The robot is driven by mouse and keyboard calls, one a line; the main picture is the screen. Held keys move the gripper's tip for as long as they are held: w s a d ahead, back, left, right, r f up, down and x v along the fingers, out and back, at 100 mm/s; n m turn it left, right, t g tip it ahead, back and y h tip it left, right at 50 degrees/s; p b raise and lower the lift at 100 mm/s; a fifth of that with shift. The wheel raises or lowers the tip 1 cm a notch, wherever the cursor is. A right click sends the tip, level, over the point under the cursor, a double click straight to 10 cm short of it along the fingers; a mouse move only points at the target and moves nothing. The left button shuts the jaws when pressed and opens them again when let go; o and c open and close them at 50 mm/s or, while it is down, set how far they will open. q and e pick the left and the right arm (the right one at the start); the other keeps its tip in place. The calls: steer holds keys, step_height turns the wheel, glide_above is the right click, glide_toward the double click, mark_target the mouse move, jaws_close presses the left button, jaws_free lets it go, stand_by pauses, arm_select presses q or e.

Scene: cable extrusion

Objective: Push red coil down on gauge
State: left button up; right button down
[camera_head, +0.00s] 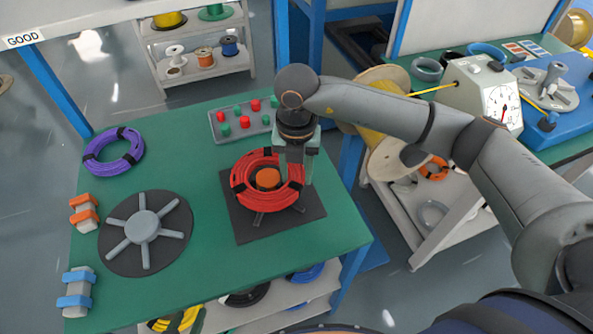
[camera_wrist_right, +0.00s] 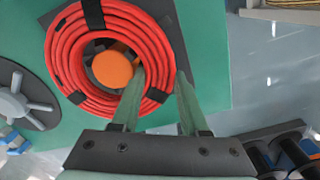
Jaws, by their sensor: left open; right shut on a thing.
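The red coil (camera_head: 250,196), bound with black ties, sits around the orange hub (camera_head: 267,179) of the gauge, above its dark square plate (camera_head: 248,228). Grey spokes of the gauge show under the coil's front edge. My right gripper (camera_head: 297,182) points down at the coil's right side. In the right wrist view the gripper (camera_wrist_right: 158,88) is shut on the red coil (camera_wrist_right: 66,58), one finger inside the ring beside the orange hub (camera_wrist_right: 113,69), the other outside. I cannot tell how closely the coil rests on the spokes. My left gripper is not in view.
A round spoked gauge (camera_head: 143,224) and a purple coil (camera_head: 112,152) lie on the left of the green table (camera_head: 200,290). A tray of red and green buttons (camera_head: 243,120) lies behind the red coil. Clamps line the left edge. A yellow spool (camera_head: 385,155) stands right.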

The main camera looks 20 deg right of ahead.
stand_by(0.4)
steer(key=shift+c, duration=2.4)
jaws_free()
steer(key=shift+o, duration=0.7)
steer(key=shift+a, duration=0.1)
